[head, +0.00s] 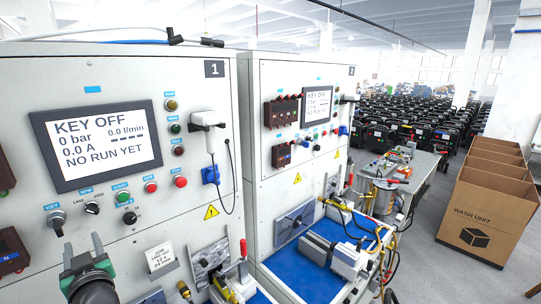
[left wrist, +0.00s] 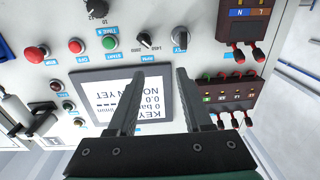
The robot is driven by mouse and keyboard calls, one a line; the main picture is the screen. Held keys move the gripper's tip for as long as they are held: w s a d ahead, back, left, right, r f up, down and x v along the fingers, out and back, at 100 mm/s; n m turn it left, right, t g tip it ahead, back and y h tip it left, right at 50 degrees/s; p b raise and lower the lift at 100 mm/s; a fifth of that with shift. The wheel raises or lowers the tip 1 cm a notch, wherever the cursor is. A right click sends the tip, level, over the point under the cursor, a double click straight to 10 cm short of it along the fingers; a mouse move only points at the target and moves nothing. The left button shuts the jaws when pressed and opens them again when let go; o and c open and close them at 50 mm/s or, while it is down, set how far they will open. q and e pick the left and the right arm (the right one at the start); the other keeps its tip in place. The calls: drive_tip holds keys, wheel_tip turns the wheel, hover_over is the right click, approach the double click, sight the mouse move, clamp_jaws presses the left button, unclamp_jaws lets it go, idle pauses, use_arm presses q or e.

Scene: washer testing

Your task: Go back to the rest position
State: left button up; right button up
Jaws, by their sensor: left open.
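My left gripper (head: 85,255) is at the bottom left of the head view, in front of the lower part of test panel 1 (head: 215,110). In the left wrist view the two dark fingers of my left gripper (left wrist: 167,75) stand apart with nothing between them. Beyond them are the panel's display (left wrist: 160,85) and its knobs, upside down. The display (head: 95,140) reads KEY OFF, 0 bar and NO RUN YET in the head view. The key switch (head: 56,219) is on the panel, left of and above the gripper. My right gripper is not in view.
A second panel (head: 285,165) stands to the right, with a blue bench top (head: 310,270) below it. A cardboard WASH UNIT box (head: 480,215) stands on the floor at far right. A wand and hoses (head: 225,280) are by the lower panel. The aisle floor (head: 430,240) looks clear.

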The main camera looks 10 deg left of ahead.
use_arm(q)
drive_tip(key=d+r+m+t+h, duration=0.1)
drive_tip(key=d+r+t+h, duration=0.3)
drive_tip(key=d+r+t, duration=0.8)
drive_tip(key=s+d+r+m+t+h, duration=0.2)
drive_tip(key=s+d+r+m+h, duration=0.3)
drive_tip(key=d+r, duration=0.4)
drive_tip(key=s+d+r+m+t+h, duration=0.3)
drive_tip(key=s+d+r+m+h, duration=0.3)
drive_tip(key=s+d+r+h, duration=0.2)
drive_tip(key=d, duration=0.2)
drive_tip(key=shift+s+d+r, duration=0.25)
drive_tip(key=shift+d+r, duration=0.1)
drive_tip(key=shift+d, duration=0.05)
